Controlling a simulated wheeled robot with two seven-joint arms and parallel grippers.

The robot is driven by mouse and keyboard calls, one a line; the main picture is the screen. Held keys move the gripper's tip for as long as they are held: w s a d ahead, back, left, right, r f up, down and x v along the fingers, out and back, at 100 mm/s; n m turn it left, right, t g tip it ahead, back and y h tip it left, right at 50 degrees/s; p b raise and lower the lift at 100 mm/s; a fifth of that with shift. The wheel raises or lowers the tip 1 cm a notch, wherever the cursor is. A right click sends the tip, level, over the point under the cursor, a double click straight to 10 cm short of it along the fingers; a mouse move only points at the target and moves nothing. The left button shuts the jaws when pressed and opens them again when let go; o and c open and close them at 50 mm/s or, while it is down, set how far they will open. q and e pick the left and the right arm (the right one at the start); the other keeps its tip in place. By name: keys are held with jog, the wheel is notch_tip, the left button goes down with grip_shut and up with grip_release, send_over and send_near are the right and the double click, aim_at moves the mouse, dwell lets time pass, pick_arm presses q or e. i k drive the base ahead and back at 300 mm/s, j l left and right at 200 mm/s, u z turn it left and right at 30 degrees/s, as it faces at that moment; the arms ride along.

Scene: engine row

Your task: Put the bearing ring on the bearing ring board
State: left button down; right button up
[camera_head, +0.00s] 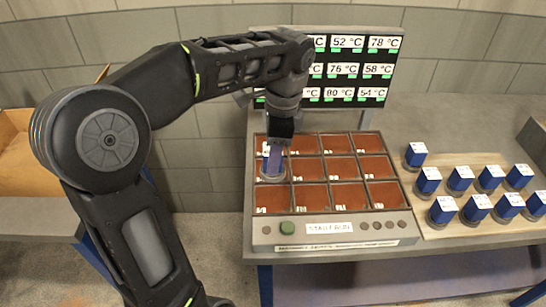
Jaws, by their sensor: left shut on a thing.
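My left gripper (275,158) points down over the left column of a grey panel (248,222) with a grid of brown square plates. It is shut on a small greyish ring-like thing, which looks like the bearing ring (271,174). The ring is low over the middle-row left plate; whether it touches the plate I cannot tell. The gripper and arm partly hide the upper left plates. White marks show at the plates' corners, too small to read. No thing in view is clearly labelled as the bearing ring board. My right gripper is not in view.
A temperature screen (346,70) stands behind the panel, its left part hidden by my arm. A green button (288,228) is on the panel's front. A cardboard box (14,155) is at left.

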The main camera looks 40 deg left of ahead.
aim_at(439, 165)
jog(key=i+l, duration=0.25)
jog(key=l, duration=0.15)
jog(key=i+l, duration=0.2)
jog(key=l, duration=0.2)
jog(key=i+l, duration=0.5)
jog(key=l, duration=0.25)
jog(key=i+l, duration=0.2)
jog(key=l, duration=0.2)
